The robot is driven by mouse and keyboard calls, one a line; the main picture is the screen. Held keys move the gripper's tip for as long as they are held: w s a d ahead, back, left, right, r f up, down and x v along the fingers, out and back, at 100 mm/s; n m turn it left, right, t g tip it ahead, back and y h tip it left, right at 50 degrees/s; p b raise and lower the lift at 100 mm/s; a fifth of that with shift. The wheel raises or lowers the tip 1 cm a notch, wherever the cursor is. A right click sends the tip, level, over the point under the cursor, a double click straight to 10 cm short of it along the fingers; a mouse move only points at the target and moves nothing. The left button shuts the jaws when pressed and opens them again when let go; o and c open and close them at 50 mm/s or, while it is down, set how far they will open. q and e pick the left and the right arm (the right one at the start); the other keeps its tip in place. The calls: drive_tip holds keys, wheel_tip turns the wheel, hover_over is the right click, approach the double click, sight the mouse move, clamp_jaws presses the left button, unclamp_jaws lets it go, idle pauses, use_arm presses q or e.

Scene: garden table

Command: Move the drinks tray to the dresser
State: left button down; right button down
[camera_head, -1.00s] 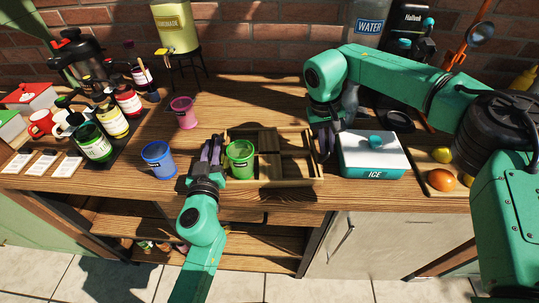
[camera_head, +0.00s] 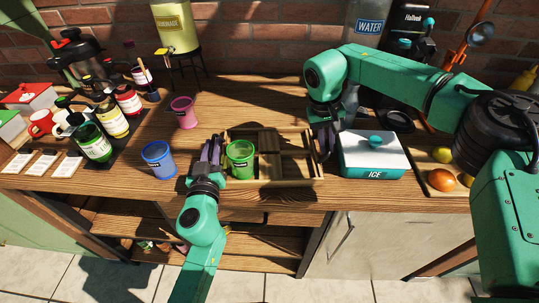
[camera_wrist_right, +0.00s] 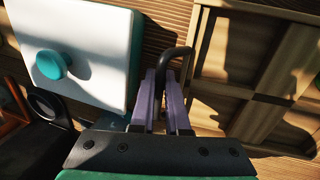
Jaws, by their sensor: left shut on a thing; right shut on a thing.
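The drinks tray (camera_head: 290,181) is a wooden tray with compartments, standing on the wooden dresser top (camera_head: 95,193). A green cup (camera_head: 240,160) stands in its left part; the other compartments look empty. My left gripper (camera_head: 211,150) is shut at the tray's left end, by the green cup; the handle there is hidden. My right gripper (camera_head: 326,146) is at the tray's right end. In the right wrist view its purple fingers (camera_wrist_right: 165,85) are shut on the dark curved handle (camera_wrist_right: 178,52) of the tray (camera_wrist_right: 200,60).
The white and teal ice box (camera_head: 372,155) stands close right of my right gripper. A blue cup (camera_head: 158,160) stands left of my left gripper, with a pink cup (camera_head: 184,112) behind. Bottles (camera_head: 110,117) stand at left, a lemonade dispenser (camera_head: 175,28) at the back.

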use_arm(q)
drive_tip(key=shift+a, duration=0.1)
use_arm(e)
drive_tip(key=shift+d, duration=0.15)
